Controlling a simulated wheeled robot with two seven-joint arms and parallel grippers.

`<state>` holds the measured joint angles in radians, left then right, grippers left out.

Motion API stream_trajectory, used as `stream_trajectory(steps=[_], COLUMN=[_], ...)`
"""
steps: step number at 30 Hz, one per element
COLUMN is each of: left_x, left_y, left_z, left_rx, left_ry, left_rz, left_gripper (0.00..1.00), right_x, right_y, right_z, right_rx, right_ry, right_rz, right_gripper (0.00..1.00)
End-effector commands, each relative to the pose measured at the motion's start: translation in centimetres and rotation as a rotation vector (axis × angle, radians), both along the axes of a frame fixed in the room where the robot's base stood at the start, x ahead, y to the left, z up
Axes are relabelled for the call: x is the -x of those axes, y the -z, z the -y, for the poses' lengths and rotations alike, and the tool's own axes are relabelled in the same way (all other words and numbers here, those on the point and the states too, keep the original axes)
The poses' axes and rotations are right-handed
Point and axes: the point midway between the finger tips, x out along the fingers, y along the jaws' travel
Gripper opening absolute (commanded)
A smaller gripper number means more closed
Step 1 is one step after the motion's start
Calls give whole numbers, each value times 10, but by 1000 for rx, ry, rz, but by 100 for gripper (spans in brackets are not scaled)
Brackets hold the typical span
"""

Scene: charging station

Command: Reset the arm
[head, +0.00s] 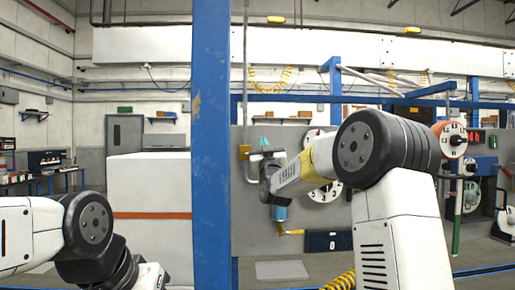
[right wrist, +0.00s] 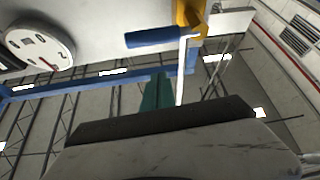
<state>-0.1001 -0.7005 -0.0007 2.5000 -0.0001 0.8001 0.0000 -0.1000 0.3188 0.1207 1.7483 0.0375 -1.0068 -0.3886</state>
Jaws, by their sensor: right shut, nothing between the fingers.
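My right arm reaches in from the right in the head view. Its small right gripper (head: 265,150) is near the grey panel, beside a yellow valve (head: 244,152) on a thin pale pipe. In the right wrist view the teal fingers (right wrist: 157,92) are together with nothing between them. The yellow valve (right wrist: 190,14) and its blue handle (right wrist: 158,38) are beyond the fingers, apart from them in that picture. The actual distance cannot be told. My left arm shows at the lower left of the head view, bent downward. Its gripper is not in view.
A blue post (head: 210,120) stands between my arms. A grey panel (head: 335,215) carries round dials, one a white dial (right wrist: 40,40), behind my right arm. A blue cylinder (head: 280,213) is below my right wrist. A white block (head: 150,185) stands left of the post.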

Motion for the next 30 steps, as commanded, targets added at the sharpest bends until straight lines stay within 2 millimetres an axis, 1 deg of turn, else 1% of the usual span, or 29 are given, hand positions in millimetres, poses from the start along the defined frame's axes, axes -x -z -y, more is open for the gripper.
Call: stream_trajectory(steps=[1, 3, 9, 13, 20, 23, 26, 29, 30], left_x=[0, 0, 0, 0, 0, 0, 0, 0, 0], left_y=[0, 0, 0, 0, 0, 0, 0, 0, 0], left_z=[0, 0, 0, 0, 0, 0, 0, 0, 0], left_rx=[-1, -1, 0, -1, 0, -1, -1, -1, -1], left_ry=[1, 1, 0, 1, 0, 1, 1, 1, 1], left_rz=[0, -1, 0, 0, 0, -1, 0, -1, 0], left_gripper=[28, 28, 28, 28, 28, 28, 28, 28, 28], right_x=[9, 22, 53, 64, 71, 78, 95, 124, 138], right_y=[5, 12, 30, 37, 40, 45, 59, 85, 98], right_z=[1, 1, 2, 2, 2, 4, 7, 12, 15], right_rx=[0, 0, -1, -2, 0, 6, 11, 9, 7], right_ry=[1, 2, 3, 2, -4, -28, -64, -100, -110], right_rz=[-1, 0, 1, 2, -18, -100, -251, -446, -528], right_gripper=[0, 0, 0, 0, 0, 0, 0, 0, 0])
